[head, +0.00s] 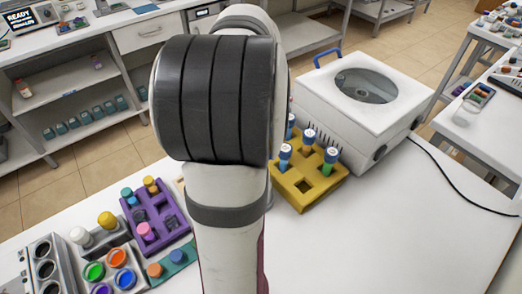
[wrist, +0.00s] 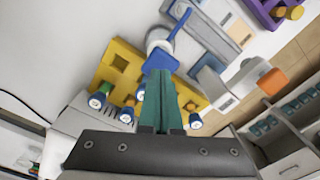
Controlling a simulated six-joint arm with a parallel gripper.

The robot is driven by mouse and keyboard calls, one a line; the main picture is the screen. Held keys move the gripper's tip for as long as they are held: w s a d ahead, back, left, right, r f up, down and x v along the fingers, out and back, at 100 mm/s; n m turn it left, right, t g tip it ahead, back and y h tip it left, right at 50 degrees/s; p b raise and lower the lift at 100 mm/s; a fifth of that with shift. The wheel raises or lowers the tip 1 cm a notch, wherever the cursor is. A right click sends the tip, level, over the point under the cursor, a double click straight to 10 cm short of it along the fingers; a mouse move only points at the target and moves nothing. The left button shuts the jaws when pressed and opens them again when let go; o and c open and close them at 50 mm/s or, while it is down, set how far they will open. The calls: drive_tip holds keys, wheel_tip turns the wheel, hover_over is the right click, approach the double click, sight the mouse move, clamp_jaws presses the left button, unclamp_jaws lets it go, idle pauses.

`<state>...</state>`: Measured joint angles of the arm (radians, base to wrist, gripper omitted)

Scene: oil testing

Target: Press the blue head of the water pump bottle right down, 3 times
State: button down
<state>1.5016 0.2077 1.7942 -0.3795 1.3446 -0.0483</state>
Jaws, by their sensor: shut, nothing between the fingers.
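The blue pump head (wrist: 161,57) shows in the wrist view with its spout (wrist: 181,19) pointing up the picture. Part of the white bottle (wrist: 154,37) shows beside it. My gripper (wrist: 160,74) has its teal fingers together with nothing between them. The fingertips overlap the near edge of the blue head in the picture; I cannot tell whether they touch it. In the head view my arm hides the gripper and the pump bottle.
A yellow rack (head: 317,190) with blue-capped tubes stands close to the pump. A white centrifuge (head: 362,105) is behind it. A purple rack (head: 158,217) and several coloured caps are at the left. The table's right part is clear apart from a black cable (head: 455,190).

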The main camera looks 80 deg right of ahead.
idle(0.4)
drive_tip(key=shift+f, duration=2.1)
drive_tip(key=shift+r, duration=2.05)
drive_tip(key=shift+f, duration=2)
drive_tip(key=shift+r, duration=2)
